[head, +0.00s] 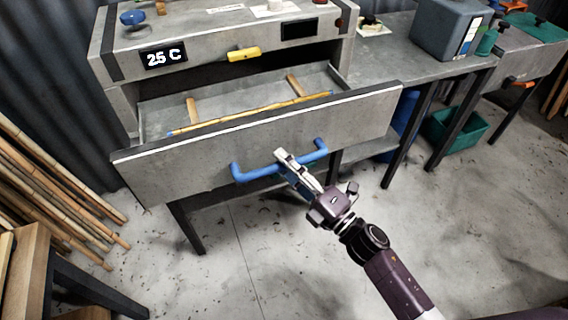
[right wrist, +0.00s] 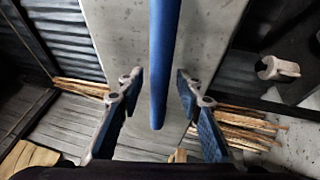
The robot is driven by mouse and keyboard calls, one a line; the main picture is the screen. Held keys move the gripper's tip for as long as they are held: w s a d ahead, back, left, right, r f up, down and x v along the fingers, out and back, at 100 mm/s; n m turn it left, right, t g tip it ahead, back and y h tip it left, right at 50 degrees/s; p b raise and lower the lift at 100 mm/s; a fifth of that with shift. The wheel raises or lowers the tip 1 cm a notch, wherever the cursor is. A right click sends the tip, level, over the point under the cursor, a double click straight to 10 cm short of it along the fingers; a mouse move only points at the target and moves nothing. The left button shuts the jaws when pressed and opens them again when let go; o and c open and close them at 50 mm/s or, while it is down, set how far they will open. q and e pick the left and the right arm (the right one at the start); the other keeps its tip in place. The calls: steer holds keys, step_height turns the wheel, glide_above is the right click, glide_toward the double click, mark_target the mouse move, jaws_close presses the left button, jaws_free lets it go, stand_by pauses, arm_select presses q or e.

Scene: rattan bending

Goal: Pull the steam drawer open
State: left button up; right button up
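The steam drawer (head: 370,115) stands pulled out from the grey steam box (head: 215,35), its inside showing. A rattan pole (head: 235,117) lies in it across two wooden supports. A blue bar handle (head: 252,174) is on the drawer's front. My right gripper (head: 290,164) is at the middle of this handle. In the right wrist view the handle (right wrist: 164,50) runs between the two fingers of the right gripper (right wrist: 158,92). The fingers are spread, with a gap on each side of the bar. My left gripper is not in view.
The box has a display (head: 164,57) reading 25 C and a yellow handle (head: 244,54). Bamboo poles (head: 50,185) lean at the left. The floor (head: 470,220) in front at the right is clear.

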steer(key=v, duration=1.2)
steer(key=shift+a+f, duration=0.1)
steer(key=w+d+f+m+h, duration=0.1)
steer(key=d+f+m+h, duration=0.35)
steer(key=f, duration=0.55)
steer(key=d+f+m+h, duration=0.3)
steer(key=f+m, duration=0.2)
steer(key=f, duration=0.5)
steer(key=s+d+f+m+g+h, duration=0.2)
steer(key=s+f+m, duration=0.15)
steer(key=f, duration=0.45)
steer(key=s+d+f+m+g+h, duration=0.2)
steer(key=s+d+f+m+g, duration=0.15)
steer(key=f, duration=0.55)
steer(key=s+f+m+g, duration=0.2)
steer(key=s+f, duration=0.3)
steer(key=s, duration=0.5)
steer(key=s+f+m+g+h, duration=0.1)
steer(key=s+f+m+g, duration=0.2)
steer(key=s+f, duration=0.3)
steer(key=s+f+m+g, duration=0.3)
steer(key=s+f, duration=0.3)
steer(key=s, duration=0.8)
steer(key=shift+s+f+h, duration=0.15)
steer(key=shift+f+h, duration=0.1)
steer(key=shift+h, duration=0.1)
steer(key=shift+a+g, duration=0.2)
steer(key=shift+g, duration=0.05)
